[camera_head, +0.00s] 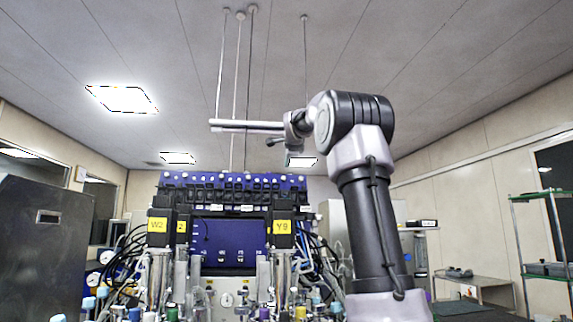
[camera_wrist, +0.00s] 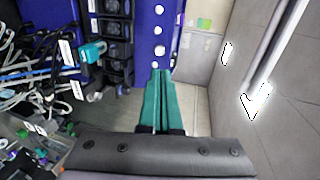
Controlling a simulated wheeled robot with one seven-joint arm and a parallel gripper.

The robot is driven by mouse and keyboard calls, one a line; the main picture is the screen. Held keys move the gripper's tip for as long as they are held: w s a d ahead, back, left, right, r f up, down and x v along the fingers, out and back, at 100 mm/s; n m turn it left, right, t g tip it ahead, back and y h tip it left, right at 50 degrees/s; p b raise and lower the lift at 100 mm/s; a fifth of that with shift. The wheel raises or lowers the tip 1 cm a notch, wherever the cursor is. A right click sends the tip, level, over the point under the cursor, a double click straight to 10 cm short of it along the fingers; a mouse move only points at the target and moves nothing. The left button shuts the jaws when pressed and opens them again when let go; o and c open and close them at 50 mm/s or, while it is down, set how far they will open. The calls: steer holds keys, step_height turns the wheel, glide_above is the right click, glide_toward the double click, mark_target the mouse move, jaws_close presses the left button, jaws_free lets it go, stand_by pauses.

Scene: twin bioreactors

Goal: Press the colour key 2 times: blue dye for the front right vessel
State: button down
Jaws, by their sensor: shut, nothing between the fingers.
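The twin bioreactor unit (camera_head: 228,240) stands ahead in the head view, with a blue panel and dark blocks labelled W2 (camera_head: 157,225) and Y9 (camera_head: 282,227) in yellow. The vessels are cut off or crowded at the bottom edge. I cannot make out the colour key or which vessel is the front right one. My gripper shows in the wrist view as two teal fingers (camera_wrist: 160,72), shut together and empty. They point towards the blue panel (camera_wrist: 146,45) with white round fittings, apparently apart from it. In the head view my arm is raised high at right, its end above the unit.
Cables and tubes (camera_wrist: 30,75) crowd the left of the wrist view. A dark grey cabinet (camera_head: 45,250) stands at far left. A shelf rack (camera_head: 545,240) and a low bench (camera_head: 470,282) are at right. Thin poles (camera_head: 235,80) hang from the ceiling above the unit.

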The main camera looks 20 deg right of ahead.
mark_target(284, 179)
steer(key=x, duration=1.1)
steer(key=shift+d, duration=0.1)
steer(key=shift+w+f, duration=0.1)
steer(key=shift+w, duration=0.05)
steer(key=shift+x, duration=0.85)
steer(key=shift+f, duration=0.2)
steer(key=shift+d, duration=0.1)
steer(key=r+v, duration=0.1)
steer(key=v, duration=1.3)
steer(key=shift+r, duration=0.1)
